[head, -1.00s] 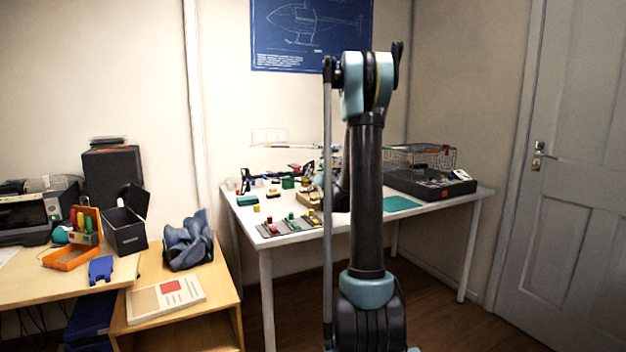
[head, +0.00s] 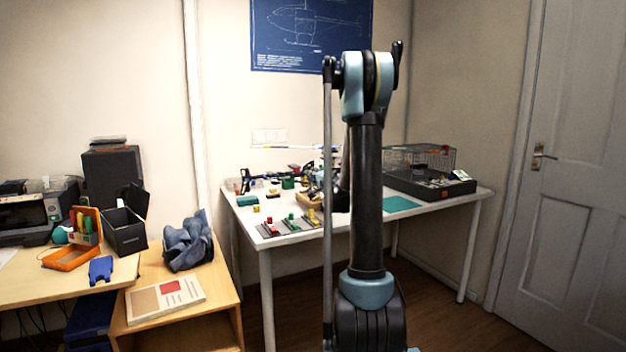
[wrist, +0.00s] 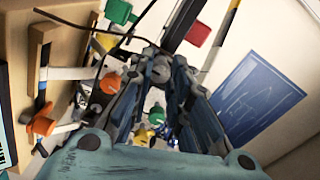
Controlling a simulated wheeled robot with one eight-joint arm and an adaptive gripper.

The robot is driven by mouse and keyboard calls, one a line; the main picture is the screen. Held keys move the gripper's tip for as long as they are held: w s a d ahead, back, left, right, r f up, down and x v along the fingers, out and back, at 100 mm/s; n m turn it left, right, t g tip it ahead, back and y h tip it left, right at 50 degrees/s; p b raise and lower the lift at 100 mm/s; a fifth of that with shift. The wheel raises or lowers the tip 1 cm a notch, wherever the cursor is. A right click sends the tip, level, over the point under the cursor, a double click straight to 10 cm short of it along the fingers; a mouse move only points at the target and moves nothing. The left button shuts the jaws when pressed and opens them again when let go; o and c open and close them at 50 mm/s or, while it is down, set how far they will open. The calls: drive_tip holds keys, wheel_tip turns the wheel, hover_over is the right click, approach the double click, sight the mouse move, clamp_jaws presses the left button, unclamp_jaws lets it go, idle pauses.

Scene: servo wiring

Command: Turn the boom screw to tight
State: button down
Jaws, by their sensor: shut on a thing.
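In the wrist view my gripper (wrist: 160,62) reaches away from the camera, its two blue-grey fingers closing together at the far end. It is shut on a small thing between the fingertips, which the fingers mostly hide. A black bar (wrist: 182,22), perhaps the boom, runs up from just beyond the fingertips. I cannot make out the boom screw or its turn. In the head view my arm stands in front of the white table (head: 440,207) and hides much of the work area.

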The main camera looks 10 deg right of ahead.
drive_tip(key=shift+d+f+m, duration=0.1)
drive_tip(key=shift+m, duration=0.4)
drive_tip(key=c, duration=1.5)
unclamp_jaws()
drive_tip(key=shift+o, duration=0.2)
drive_tip(key=v, duration=1.2)
